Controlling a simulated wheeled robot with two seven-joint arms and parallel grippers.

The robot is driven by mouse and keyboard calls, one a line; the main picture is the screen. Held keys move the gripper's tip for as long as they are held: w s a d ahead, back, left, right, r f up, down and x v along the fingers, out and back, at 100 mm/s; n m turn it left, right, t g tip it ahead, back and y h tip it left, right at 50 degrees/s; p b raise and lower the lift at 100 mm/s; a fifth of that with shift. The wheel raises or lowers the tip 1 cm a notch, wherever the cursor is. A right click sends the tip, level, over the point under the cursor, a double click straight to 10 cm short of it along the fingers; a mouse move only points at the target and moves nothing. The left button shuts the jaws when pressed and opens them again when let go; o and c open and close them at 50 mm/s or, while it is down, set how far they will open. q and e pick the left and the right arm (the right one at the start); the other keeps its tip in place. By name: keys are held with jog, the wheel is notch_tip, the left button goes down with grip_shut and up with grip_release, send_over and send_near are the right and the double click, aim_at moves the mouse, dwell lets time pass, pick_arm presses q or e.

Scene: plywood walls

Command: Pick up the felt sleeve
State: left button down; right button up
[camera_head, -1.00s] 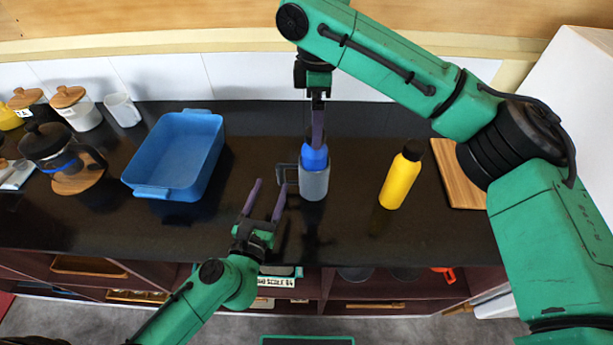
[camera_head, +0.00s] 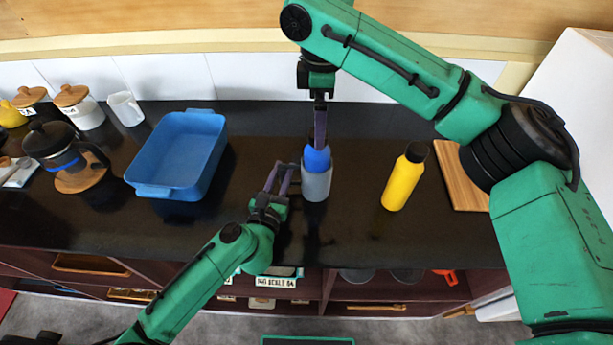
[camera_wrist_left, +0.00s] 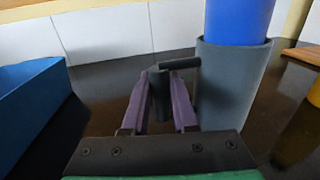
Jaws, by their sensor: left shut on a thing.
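The grey felt sleeve (camera_head: 317,186) stands upright on the black counter, around the lower part of a blue bottle (camera_head: 317,158). In the left wrist view the sleeve (camera_wrist_left: 228,90) is at the right, with the bottle (camera_wrist_left: 240,20) rising out of it. A dark handle (camera_wrist_left: 180,64) sticks out from the sleeve's left side. My left gripper (camera_head: 283,176) is shut on this handle, which lies between its purple fingers (camera_wrist_left: 162,84). My right gripper (camera_head: 320,132) points down at the bottle's top. Its fingers overlap in the head view, so its opening is hidden.
A blue tray (camera_head: 153,190) stands to the left. A yellow bottle (camera_head: 403,178) and a wooden board (camera_head: 458,178) are to the right. A coffee press (camera_head: 55,147), jars and a white mug (camera_head: 126,108) stand at the far left. The counter's front middle is clear.

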pick_arm(q)
notch_tip(320, 180, up, 9)
jog(key=shift+r, duration=0.1)
notch_tip(320, 180, down, 6)
jog(key=shift+w+f, duration=0.1)
jog(key=shift+f, duration=1.3)
jog(key=shift+f, duration=0.1)
jog(key=shift+f, duration=0.1)
